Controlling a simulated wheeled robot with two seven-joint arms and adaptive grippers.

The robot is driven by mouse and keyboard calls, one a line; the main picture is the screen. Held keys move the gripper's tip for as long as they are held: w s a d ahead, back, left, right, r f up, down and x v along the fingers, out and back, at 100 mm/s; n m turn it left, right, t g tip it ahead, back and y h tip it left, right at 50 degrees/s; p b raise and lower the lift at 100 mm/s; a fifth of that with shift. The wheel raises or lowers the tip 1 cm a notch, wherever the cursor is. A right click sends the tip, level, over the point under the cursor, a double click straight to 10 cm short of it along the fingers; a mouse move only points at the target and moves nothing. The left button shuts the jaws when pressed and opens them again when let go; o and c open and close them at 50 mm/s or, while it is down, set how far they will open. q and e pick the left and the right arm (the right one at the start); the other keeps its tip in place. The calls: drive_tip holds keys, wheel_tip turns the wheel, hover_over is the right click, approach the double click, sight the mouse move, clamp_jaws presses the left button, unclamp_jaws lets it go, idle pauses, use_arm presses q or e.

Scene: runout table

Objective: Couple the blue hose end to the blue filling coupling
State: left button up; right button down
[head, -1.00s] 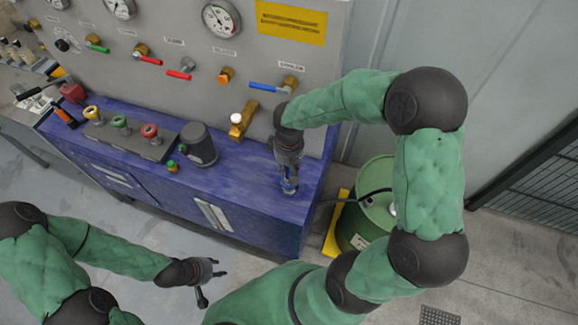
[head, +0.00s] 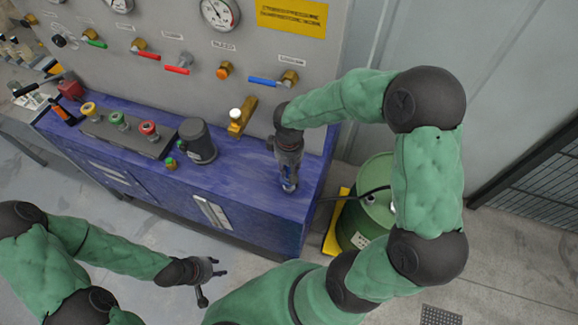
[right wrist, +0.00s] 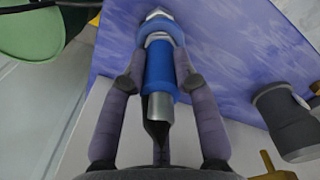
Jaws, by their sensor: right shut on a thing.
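My right gripper (head: 289,187) points down over the right end of the blue bench. It is shut on the blue hose end (right wrist: 158,68), a blue sleeve with a bare steel tube towards the camera. A blue collar (right wrist: 160,28) and steel nut lie at the sleeve's far end, in front of the bench top; I cannot tell whether they are a separate part. In the head view the gripper mostly hides this. I cannot make out the blue filling coupling for certain. My left gripper (head: 217,267) is open and empty in front of the bench.
The blue bench (head: 245,185) carries a dark grey canister (head: 197,142) and a block with yellow, green and red caps. Behind stands a panel with gauges, a blue-handled valve (head: 265,81) and a brass fitting (head: 240,118). A green drum (head: 371,220) with a black hose stands right.

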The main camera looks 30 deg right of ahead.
drive_tip(key=c, duration=0.9)
unclamp_jaws()
drive_tip(key=shift+o, duration=0.2)
wheel_tip(320, 180, up, 12)
drive_tip(key=shift+f, duration=0.1)
